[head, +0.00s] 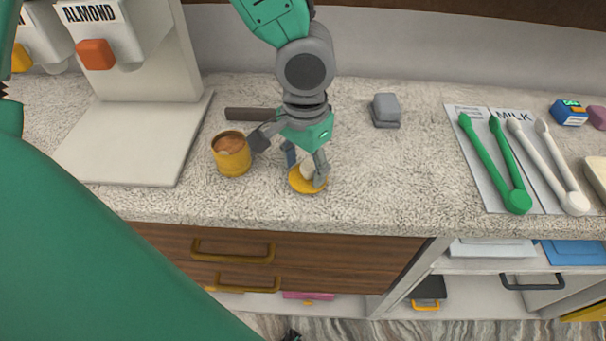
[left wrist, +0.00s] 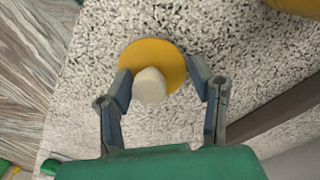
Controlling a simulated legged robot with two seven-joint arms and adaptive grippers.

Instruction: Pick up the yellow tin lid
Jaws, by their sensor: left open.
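The yellow tin lid (head: 303,184) lies on the speckled counter near its front edge. It is a flat yellow disc with a pale knob on top. In the left wrist view the lid (left wrist: 172,55) and its knob (left wrist: 150,86) show between the fingers. My left gripper (head: 304,172) is right over the lid with its fingers apart on either side of the knob. In the left wrist view the left gripper (left wrist: 168,88) is open, and I see no grip on the knob. My right gripper is not in view.
An open yellow tin (head: 232,158) with brown contents stands left of the lid. A dark bar (head: 248,114) lies behind it. A grey block (head: 385,110) sits behind right. Green tongs (head: 497,160) and white tongs (head: 551,165) lie far right. The counter right of the lid is clear.

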